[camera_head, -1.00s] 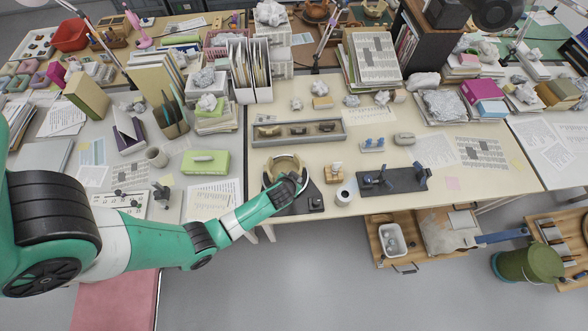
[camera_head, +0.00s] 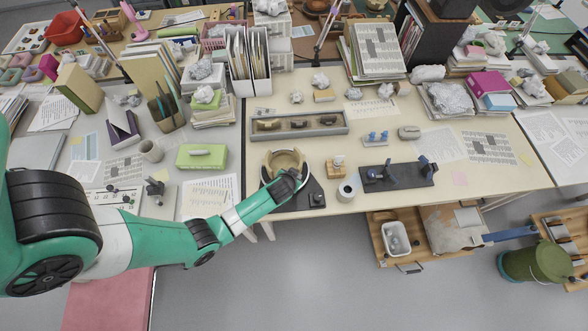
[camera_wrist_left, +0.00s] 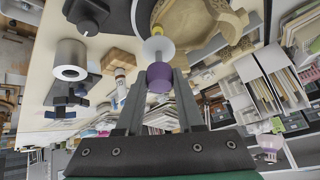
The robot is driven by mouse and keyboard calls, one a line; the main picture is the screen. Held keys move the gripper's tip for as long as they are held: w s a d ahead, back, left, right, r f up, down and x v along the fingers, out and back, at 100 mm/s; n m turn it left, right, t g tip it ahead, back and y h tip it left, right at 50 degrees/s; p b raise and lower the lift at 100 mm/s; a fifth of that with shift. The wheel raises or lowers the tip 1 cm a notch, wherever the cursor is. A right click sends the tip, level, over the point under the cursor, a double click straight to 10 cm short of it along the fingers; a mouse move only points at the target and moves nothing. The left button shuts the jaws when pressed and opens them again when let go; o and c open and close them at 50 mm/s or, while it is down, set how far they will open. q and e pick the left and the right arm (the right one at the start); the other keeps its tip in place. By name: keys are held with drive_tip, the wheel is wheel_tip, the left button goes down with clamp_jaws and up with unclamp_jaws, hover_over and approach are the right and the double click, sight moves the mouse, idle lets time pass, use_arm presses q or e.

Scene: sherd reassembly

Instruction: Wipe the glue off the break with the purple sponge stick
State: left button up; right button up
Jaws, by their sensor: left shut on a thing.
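A tan, ring-shaped pot (camera_head: 285,160) with an open top sits on a dark stand near the front edge of the bench. It shows at the top of the left wrist view (camera_wrist_left: 205,22). My left gripper (camera_head: 290,184) is at the pot's near side. It is shut on the purple sponge stick (camera_wrist_left: 159,77), which has a purple bulb, a pale disc and a yellow part pointing to the pot. Whether the stick touches the break cannot be told. Glue on the break is too small to make out. My right gripper is not in view.
A white roll (camera_head: 347,190), a small wooden block (camera_head: 337,168) and a dark rack (camera_head: 398,175) stand right of the pot. A long grey tray (camera_head: 300,126) lies behind it. A green box (camera_head: 203,156) is to the left. Bench space at right front is fairly clear.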

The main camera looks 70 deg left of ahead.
use_arm(q)
drive_tip(key=shift+a+f+b, duration=0.15)
drive_tip(key=shift+f+b, duration=0.55)
drive_tip(key=shift+f, duration=0.2)
drive_tip(key=shift+s+r+p, duration=0.2)
drive_tip(key=shift+r+p, duration=0.05)
drive_tip(key=shift+p, duration=0.15)
drive_tip(key=shift+s, duration=0.5)
drive_tip(key=shift+s+a+p, duration=1)
drive_tip(key=shift+s+p, duration=0.15)
drive_tip(key=shift+s, duration=1.1)
wheel_tip(320, 180, up, 8)
drive_tip(key=d+p, duration=0.1)
drive_tip(key=p, duration=0.7)
drive_tip(key=shift+s+d, duration=0.35)
drive_tip(key=shift+d, duration=0.05)
